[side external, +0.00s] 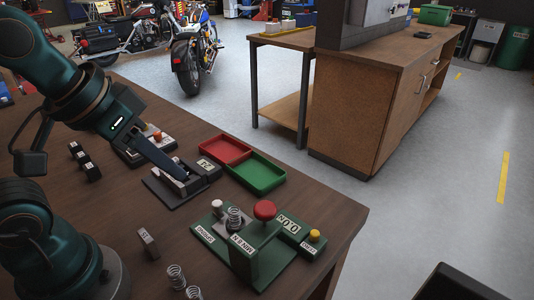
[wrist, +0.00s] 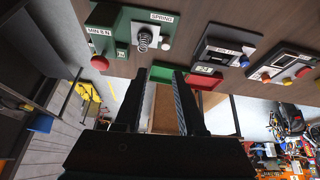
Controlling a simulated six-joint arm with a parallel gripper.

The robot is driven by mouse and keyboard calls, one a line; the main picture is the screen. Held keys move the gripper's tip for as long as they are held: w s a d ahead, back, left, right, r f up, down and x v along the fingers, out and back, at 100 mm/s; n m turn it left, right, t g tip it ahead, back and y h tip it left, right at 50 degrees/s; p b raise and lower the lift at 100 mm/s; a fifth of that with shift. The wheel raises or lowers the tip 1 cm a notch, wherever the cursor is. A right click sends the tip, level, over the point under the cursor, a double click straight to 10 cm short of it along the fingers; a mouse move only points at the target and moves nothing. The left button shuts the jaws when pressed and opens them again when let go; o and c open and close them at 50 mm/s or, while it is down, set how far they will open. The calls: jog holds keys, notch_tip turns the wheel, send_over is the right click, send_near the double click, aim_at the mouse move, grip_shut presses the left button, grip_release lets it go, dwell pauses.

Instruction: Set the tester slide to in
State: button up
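The green tester (side external: 262,262) stands near the table's front right corner, with a red knob (side external: 265,210) on top. A coil spring (side external: 235,218) and a white knob (side external: 217,205) sit at its left part, beside the red-knobbed column rather than under the knob. In the wrist view the tester (wrist: 122,28) is at upper left, with its spring (wrist: 143,39) upright. I cannot tell the slide's exact position. My gripper (wrist: 161,72) is open and empty. In the side view my gripper (side external: 182,176) is over the dark device, apart from the tester.
A red tray (side external: 225,149) and a green tray (side external: 270,172) lie behind the tester. A dark device (side external: 180,192) and another with an orange knob (side external: 157,136) stand to the left. Loose springs (side external: 177,277) and a small block (side external: 148,243) lie in front. Bare table separates them.

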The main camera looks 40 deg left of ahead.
jog(key=w+f+n+g, duration=0.2)
jog(key=w, duration=0.4)
jog(key=g, duration=0.3)
send_over(217, 203)
notch_tip(217, 203, down, 7)
jog(key=shift+w+f, duration=0.1)
jog(key=shift+w, duration=0.05)
jog(key=shift+f+g, duration=0.3)
jog(key=shift+f, duration=2.55)
grip_shut()
